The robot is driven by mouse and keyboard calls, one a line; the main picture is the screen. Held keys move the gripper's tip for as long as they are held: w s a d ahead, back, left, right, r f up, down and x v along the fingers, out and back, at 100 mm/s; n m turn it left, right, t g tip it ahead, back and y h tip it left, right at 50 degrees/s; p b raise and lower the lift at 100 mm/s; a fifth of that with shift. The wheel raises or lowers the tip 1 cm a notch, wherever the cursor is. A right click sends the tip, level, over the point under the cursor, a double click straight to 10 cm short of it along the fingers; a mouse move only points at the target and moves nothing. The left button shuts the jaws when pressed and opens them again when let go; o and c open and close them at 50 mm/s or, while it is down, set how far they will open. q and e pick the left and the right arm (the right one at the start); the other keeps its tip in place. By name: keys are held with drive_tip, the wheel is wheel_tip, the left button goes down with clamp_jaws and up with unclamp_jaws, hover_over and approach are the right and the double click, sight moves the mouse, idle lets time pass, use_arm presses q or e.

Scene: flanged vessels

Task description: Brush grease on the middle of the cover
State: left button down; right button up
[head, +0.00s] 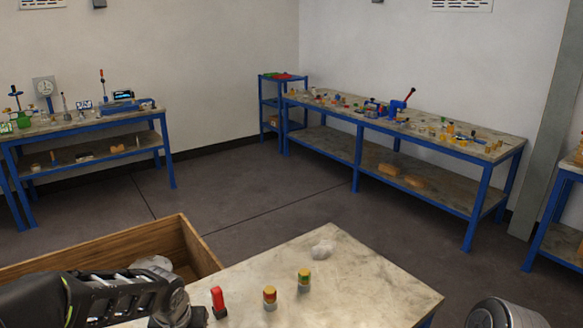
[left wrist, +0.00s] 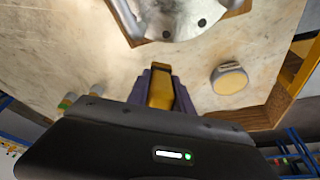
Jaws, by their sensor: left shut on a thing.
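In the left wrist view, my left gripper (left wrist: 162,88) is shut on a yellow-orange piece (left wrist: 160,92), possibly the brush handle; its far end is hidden. A grey metal round part with dark bolt holes (left wrist: 182,18), likely the cover, is cut off by the top edge, ahead of my fingers. Its middle is out of frame. A low rounded block or pot with a pale yellow face (left wrist: 229,79) stands on the table to the right of my fingers. In the head view my left arm reaches in at lower left, with its gripper below the frame. My right gripper is out of view.
On the table (head: 370,284) are a red-handled item (head: 218,301), two small banded jars (head: 270,298) (head: 304,280) and a whitish lump (head: 323,249). A wooden crate (head: 110,246) adjoins at left. Benches stand along the walls. The table's right part is clear.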

use_arm(q)
drive_tip(key=shift+m, duration=0.5)
drive_tip(key=d, duration=0.2)
drive_tip(key=d+r, duration=0.1)
drive_tip(key=d, duration=0.1)
drive_tip(key=shift+r, duration=0.2)
wheel_tip(320, 180, up, 7)
drive_tip(key=p, duration=0.3)
wheel_tip(320, 180, down, 7)
drive_tip(key=b, duration=0.3)
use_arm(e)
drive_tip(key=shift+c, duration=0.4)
